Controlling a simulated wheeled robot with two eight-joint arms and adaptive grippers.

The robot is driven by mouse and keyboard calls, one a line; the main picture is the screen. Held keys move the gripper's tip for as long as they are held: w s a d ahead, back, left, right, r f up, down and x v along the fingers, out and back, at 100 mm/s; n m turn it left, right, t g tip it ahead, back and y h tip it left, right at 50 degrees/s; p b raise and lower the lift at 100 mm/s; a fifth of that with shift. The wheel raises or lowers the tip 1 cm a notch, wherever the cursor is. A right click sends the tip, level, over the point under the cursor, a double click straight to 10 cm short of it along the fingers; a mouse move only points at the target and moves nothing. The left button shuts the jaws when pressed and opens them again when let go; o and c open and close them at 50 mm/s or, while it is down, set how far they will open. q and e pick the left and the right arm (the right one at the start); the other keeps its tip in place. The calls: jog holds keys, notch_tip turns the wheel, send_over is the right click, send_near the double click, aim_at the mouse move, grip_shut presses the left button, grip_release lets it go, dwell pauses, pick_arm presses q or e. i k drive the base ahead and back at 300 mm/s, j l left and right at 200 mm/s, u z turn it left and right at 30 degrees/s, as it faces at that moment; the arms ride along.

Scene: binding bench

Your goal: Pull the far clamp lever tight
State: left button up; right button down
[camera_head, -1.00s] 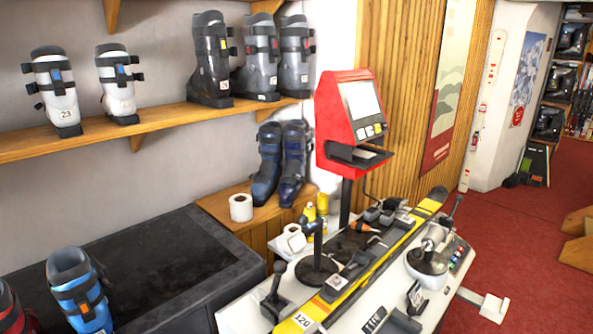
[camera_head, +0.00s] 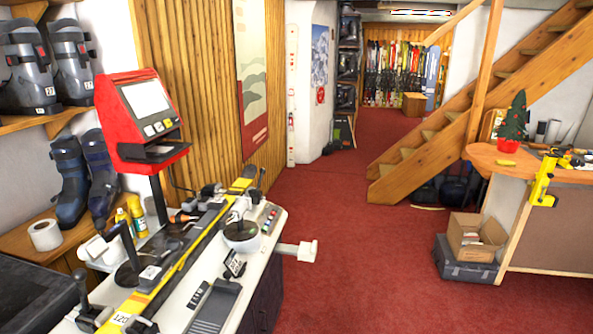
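A yellow and black ski (camera_head: 180,260) lies along the white bench (camera_head: 185,315) at the left. A dark upright lever (camera_head: 262,177) stands by the ski's far end and looks like the far clamp lever. Its base is partly hidden behind other bench items. A near clamp lever (camera_head: 80,285) with a dark handle stands at the ski's near end, beside the picture's lower left. Neither of my grippers is in view.
A red screen unit (camera_head: 110,125) stands on a post behind the ski. A white bracket (camera_head: 300,250) sticks out from the bench's right side. Red carpet (camera_head: 350,270) is clear towards a counter (camera_head: 560,225) and stairs.

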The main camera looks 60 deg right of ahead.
aim_at(262, 170)
jog(key=l+z, duration=0.75)
jog(key=i+l+z, duration=0.1)
jog(key=z, duration=0.25)
jog(key=i+l, duration=0.15)
jog(key=l, duration=0.2)
jog(key=i+l, duration=0.1)
jog(key=l, duration=0.3)
jog(key=i+l, duration=0.15)
jog(key=l, duration=0.2)
jog(key=i+l, duration=0.1)
jog(key=l, duration=0.3)
jog(key=i+l, duration=0.15)
jog(key=l, duration=0.2)
jog(key=i+l, duration=0.15)
jog(key=l, duration=0.25)
jog(key=i+l, duration=0.1)
jog(key=l, duration=0.25)
